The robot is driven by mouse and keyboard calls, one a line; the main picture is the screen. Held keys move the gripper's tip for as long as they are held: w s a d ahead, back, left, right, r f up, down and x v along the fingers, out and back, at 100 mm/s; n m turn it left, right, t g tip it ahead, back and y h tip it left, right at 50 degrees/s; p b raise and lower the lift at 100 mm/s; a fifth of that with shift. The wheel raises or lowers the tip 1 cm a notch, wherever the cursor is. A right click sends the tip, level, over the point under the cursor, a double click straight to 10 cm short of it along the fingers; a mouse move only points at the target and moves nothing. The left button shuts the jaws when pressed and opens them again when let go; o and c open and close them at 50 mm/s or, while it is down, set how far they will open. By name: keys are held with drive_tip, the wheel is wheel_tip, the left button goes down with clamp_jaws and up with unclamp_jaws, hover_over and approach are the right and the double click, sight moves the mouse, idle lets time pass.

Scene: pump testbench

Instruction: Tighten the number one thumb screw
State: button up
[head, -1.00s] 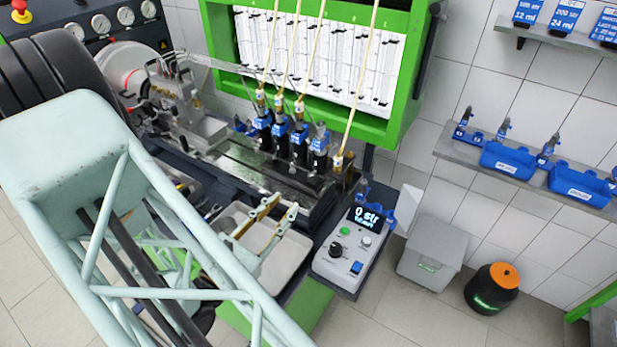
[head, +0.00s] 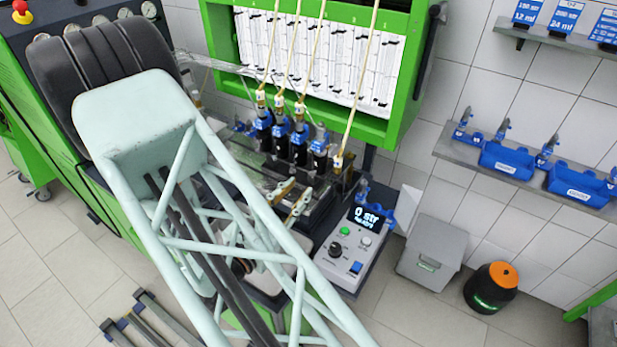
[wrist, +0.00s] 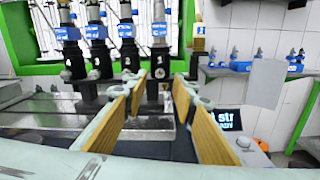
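A row of injectors with blue bands and black lower bodies stands on the bench rail. In the wrist view the rightmost injector (wrist: 159,50) carries a "1" on its black lower part (wrist: 160,74); a dark holder (wrist: 153,98) stands below it. The same rightmost injector shows in the head view (head: 319,150). In the head view my gripper (head: 300,188) is just in front of the injectors.
The neighbouring injectors, including number 2 (wrist: 128,50), stand close on the left. A control box (head: 343,254) with a "0 str" display sits right of my gripper. The green-framed gauge panel (head: 395,128) rises behind. A grey bin (head: 428,262) stands on the floor at right.

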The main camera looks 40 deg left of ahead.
sight(311, 174)
drive_tip(key=shift+w+a+p, duration=0.15)
drive_tip(key=shift+w+p, duration=0.05)
drive_tip(key=shift+w, duration=1.45)
drive_tip(key=shift+w+a+p, duration=0.15)
drive_tip(key=shift+w, duration=1.5)
drive_tip(key=shift+c, duration=0.2)
drive_tip(key=c, duration=0.8)
